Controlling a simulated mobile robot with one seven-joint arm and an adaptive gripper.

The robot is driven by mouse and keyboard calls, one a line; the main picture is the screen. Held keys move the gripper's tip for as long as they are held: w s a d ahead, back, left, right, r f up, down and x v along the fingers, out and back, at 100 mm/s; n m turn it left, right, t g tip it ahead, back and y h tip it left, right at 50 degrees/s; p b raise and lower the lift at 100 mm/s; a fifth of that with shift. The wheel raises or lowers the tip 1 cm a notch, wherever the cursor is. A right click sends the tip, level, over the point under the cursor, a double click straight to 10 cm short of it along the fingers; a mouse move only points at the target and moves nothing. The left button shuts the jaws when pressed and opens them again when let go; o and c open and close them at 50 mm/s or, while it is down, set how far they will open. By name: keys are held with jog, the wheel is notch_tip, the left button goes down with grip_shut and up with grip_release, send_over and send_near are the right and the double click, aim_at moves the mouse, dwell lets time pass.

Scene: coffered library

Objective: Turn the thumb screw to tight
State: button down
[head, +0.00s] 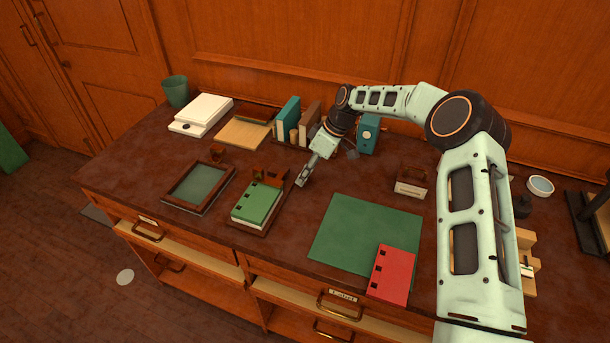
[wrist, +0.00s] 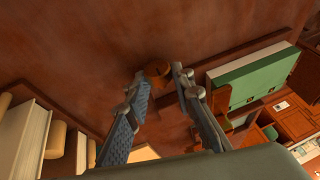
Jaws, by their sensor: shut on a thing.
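The thumb screw (wrist: 158,70) shows in the wrist view as a small orange-brown knob between my fingertips. My gripper (wrist: 161,73) is shut on it, one finger on each side. In the head view my gripper (head: 302,180) points down just right of a wooden holder (head: 263,229) with green books (head: 257,202) in it. The screw is hidden there by my fingers, and its turn position cannot be read. The green book block and its holder also show at the right of the wrist view (wrist: 252,82).
Books in a rack (head: 290,120) and a teal box (head: 368,134) stand behind my gripper. A framed green panel (head: 198,186) lies left of the holder. A green mat (head: 365,230) with a red book (head: 391,275) lies to the right.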

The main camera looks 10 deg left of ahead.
jog(key=shift+w+g, duration=0.1)
jog(key=shift+g, duration=0.2)
jog(key=c, duration=1.7)
grip_release()
jog(key=shift+o, duration=0.2)
jog(key=v, duration=1.2)
jog(key=shift+d, duration=0.15)
